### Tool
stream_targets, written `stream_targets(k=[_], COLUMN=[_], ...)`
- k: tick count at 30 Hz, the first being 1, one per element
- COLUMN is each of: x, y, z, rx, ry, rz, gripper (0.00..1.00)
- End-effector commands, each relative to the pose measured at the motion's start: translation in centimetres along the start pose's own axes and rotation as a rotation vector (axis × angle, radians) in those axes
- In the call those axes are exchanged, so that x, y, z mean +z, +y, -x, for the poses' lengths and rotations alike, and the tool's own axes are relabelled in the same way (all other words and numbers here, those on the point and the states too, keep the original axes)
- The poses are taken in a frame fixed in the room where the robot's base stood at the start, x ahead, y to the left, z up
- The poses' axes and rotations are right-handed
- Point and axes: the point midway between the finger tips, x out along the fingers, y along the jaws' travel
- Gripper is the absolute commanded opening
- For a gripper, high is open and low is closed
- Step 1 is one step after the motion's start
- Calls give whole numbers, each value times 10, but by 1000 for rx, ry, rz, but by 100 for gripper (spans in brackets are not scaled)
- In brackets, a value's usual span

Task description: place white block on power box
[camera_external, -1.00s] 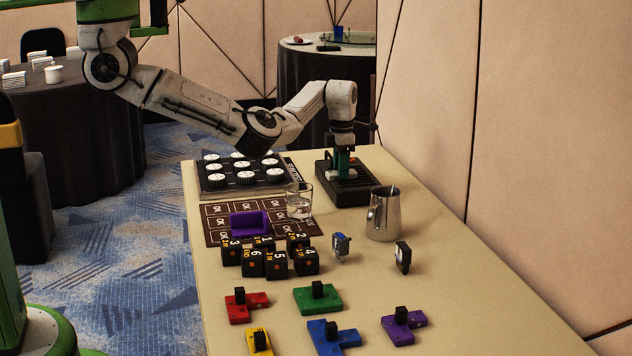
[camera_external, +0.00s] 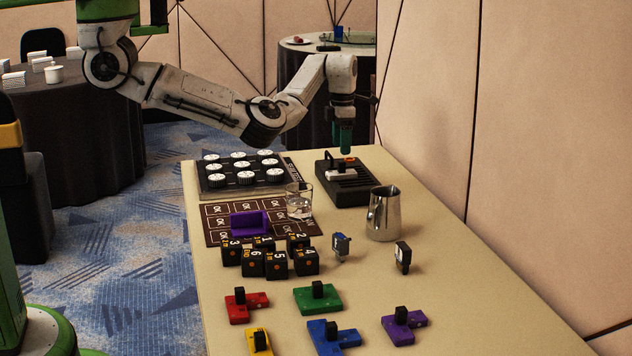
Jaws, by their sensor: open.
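The white block (camera_external: 341,174) lies on top of the black power box (camera_external: 357,187), toward its left side, at the far end of the table. A dark upright handle-like part stands beside the white block. My gripper (camera_external: 341,150) points down just above and behind the power box, apart from the white block. It is open and holds nothing. Its green fingers show, but the gap between them is hard to make out from this side.
A metal pitcher (camera_external: 382,214) and a glass (camera_external: 299,201) stand in front of the power box. A rack of white-topped round pieces (camera_external: 243,187) lies to the left. Black numbered cubes (camera_external: 279,263) and coloured blocks (camera_external: 318,298) fill the nearer table (camera_external: 463,312); its right side is clear.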

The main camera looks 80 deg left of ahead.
Motion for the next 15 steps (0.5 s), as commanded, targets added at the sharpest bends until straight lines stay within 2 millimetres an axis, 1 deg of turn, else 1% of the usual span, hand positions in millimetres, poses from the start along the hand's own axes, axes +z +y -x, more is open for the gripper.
stream_targets(k=[1, 6, 10, 15], x=[1, 0, 0, 0], y=[1, 1, 1, 0], z=[11, 35, 45, 48], rx=[2, 1, 0, 0], ry=[-3, -2, -1, 0], rz=[1, 1, 1, 0], gripper=[66, 66, 66, 66])
